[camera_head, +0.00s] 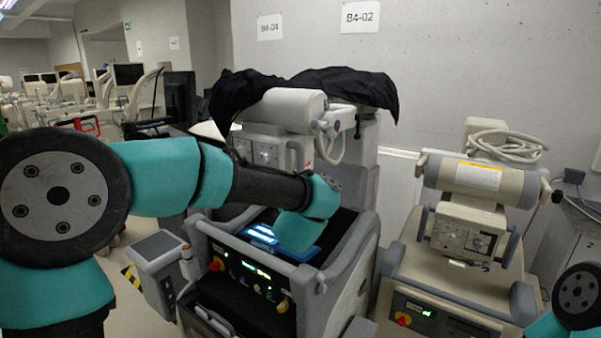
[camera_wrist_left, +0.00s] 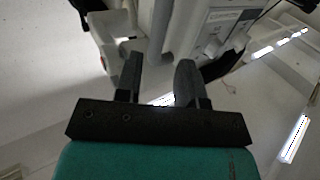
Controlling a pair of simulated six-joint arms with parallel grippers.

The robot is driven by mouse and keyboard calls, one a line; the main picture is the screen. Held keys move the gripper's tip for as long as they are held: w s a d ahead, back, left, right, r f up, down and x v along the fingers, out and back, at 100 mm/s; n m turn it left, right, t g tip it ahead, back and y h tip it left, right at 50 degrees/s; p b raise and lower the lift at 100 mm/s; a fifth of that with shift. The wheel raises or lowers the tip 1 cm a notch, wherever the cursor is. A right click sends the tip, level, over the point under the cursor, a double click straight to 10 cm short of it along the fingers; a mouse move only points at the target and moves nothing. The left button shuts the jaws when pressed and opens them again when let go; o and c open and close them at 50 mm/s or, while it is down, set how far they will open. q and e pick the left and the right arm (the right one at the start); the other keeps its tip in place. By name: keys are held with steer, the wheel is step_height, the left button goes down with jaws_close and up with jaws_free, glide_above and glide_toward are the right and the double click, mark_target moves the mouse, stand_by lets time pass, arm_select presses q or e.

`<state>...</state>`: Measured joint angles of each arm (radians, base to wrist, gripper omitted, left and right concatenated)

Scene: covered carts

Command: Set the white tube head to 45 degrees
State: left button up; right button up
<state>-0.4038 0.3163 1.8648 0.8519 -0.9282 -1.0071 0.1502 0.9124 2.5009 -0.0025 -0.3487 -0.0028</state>
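The white tube head (camera_head: 290,108) is a pale cylinder with its long axis roughly level, on the dark grey cart in the middle. A control panel (camera_head: 262,153) and a curved light handle (camera_head: 330,150) sit below it. My left arm crosses in front of the cart, its wrist just below the tube head; its gripper is hidden in the head view. In the left wrist view the left gripper (camera_wrist_left: 159,75) is open, with pale machine parts (camera_wrist_left: 205,30) beyond its fingers. I cannot tell whether it touches any. My right gripper is out of view.
A black cover (camera_head: 355,82) drapes behind and over the tube head. A beige cart with its own cylinder head (camera_head: 478,178) stands at the right. A side box (camera_head: 158,247) juts left from the middle cart. A concrete wall (camera_head: 440,70) is close behind.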

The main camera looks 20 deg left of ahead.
arm_select(q)
steer(key=x, duration=1)
steer(key=shift+w, duration=0.25)
jaws_close()
